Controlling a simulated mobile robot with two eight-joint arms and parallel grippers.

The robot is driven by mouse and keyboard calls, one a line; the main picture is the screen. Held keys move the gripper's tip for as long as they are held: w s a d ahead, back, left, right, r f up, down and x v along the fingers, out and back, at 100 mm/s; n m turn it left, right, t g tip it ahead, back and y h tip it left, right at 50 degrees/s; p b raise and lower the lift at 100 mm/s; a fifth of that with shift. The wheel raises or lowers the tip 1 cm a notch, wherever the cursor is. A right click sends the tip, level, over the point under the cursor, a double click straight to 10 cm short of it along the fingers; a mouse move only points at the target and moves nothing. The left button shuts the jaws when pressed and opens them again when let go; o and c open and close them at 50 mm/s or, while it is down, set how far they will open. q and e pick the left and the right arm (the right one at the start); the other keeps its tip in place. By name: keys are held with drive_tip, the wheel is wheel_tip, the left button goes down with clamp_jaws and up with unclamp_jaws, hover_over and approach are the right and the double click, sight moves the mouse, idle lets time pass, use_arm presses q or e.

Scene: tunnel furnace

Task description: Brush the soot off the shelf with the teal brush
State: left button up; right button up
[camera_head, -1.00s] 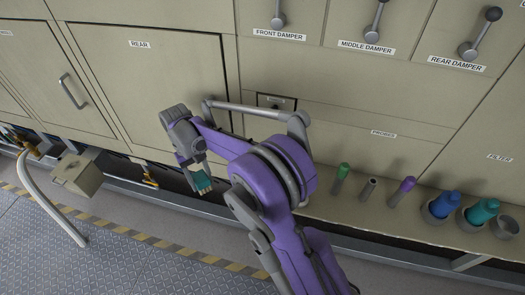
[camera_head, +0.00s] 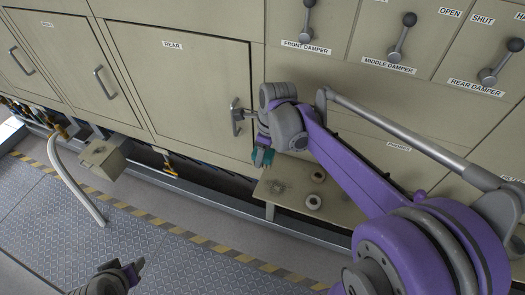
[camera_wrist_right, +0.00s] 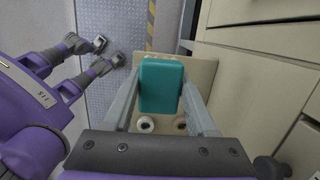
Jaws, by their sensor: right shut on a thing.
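The teal brush (camera_wrist_right: 161,86) is between the fingers of my right gripper (camera_wrist_right: 160,100), which is shut on it. In the head view the brush (camera_head: 262,157) hangs at the left edge of the small beige shelf (camera_head: 345,213), just above it or touching; I cannot tell which. Pale bristles show at its far end in the wrist view. A faint dark smudge, perhaps soot (camera_head: 279,187), lies on the shelf to the right of the brush. My left gripper (camera_head: 135,272) is at the bottom left over the floor, partly cut off; its opening is unclear.
Two round ring-like pieces (camera_head: 313,201) are on the shelf. Behind it is the beige furnace wall with a REAR door and its handle (camera_head: 237,118). Damper levers (camera_head: 396,55) are at upper right. A curved pipe (camera_head: 75,185) stands at left. The patterned floor (camera_head: 170,245) is clear.

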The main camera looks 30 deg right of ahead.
use_arm(q)
drive_tip(key=f, duration=0.1)
drive_tip(key=s+f+b, duration=0.2)
drive_tip(key=shift+f, duration=0.3)
use_arm(e)
wheel_tip(320, 180, down, 5)
drive_tip(key=shift+s+f, duration=0.1)
use_arm(q)
drive_tip(key=shift+w, duration=0.15)
use_arm(e)
drive_tip(key=shift+d, duration=0.15)
